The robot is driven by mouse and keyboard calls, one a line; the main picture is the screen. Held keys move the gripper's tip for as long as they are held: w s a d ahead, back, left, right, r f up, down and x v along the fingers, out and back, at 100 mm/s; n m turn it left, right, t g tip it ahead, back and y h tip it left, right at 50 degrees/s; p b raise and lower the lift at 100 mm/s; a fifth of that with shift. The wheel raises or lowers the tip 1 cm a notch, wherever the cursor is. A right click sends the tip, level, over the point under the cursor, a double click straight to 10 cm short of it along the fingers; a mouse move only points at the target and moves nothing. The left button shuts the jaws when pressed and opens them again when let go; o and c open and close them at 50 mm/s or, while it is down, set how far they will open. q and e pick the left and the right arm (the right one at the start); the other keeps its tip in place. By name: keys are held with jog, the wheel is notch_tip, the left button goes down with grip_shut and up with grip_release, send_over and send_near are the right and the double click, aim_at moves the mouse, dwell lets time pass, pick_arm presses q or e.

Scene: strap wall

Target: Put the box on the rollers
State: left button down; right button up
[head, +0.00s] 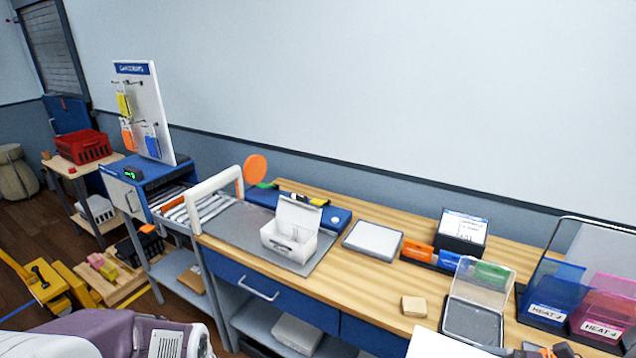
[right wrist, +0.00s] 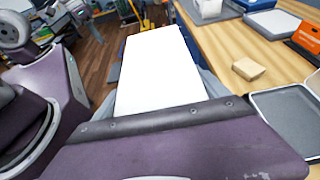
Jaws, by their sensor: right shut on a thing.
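A small white box (head: 289,238) with its lid raised stands on a grey mat (head: 238,225) on the wooden bench, in the head view. The rollers (head: 178,208) are a bed of light bars left of the mat, beyond a white arch. My right gripper (right wrist: 155,118) shows as a dark-edged purple jaw in the right wrist view. It is shut on a flat white panel (right wrist: 160,70), with the bench to its right. A white panel also shows at the bottom of the head view (head: 447,344). My left gripper is out of view; only its arm shows at the lower left.
The bench (head: 340,275) carries a grey-white tray (head: 373,240), a small wooden block (head: 413,306), an open clear-lidded case (head: 474,318) and blue and pink bins (head: 556,292) at right. A pegboard stand (head: 146,110) rises behind the rollers. Bare wood lies in front of the tray.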

jog(key=shift+s+a, duration=0.2)
jog(key=shift+a+n, duration=0.25)
jog(key=shift+n, duration=0.05)
jog(key=w+a+f+g, duration=0.1)
jog(key=w+a+f, duration=0.2)
jog(key=a, duration=0.2)
jog(key=w+a+f+g, duration=0.1)
jog(key=w+a+f, duration=0.15)
jog(key=a, duration=0.25)
notch_tip(320, 180, down, 12)
jog(key=w+m+t, duration=0.1)
jog(key=w+t, duration=0.1)
jog(key=shift+w+a+t+h, duration=0.3)
jog(key=shift+t, duration=0.1)
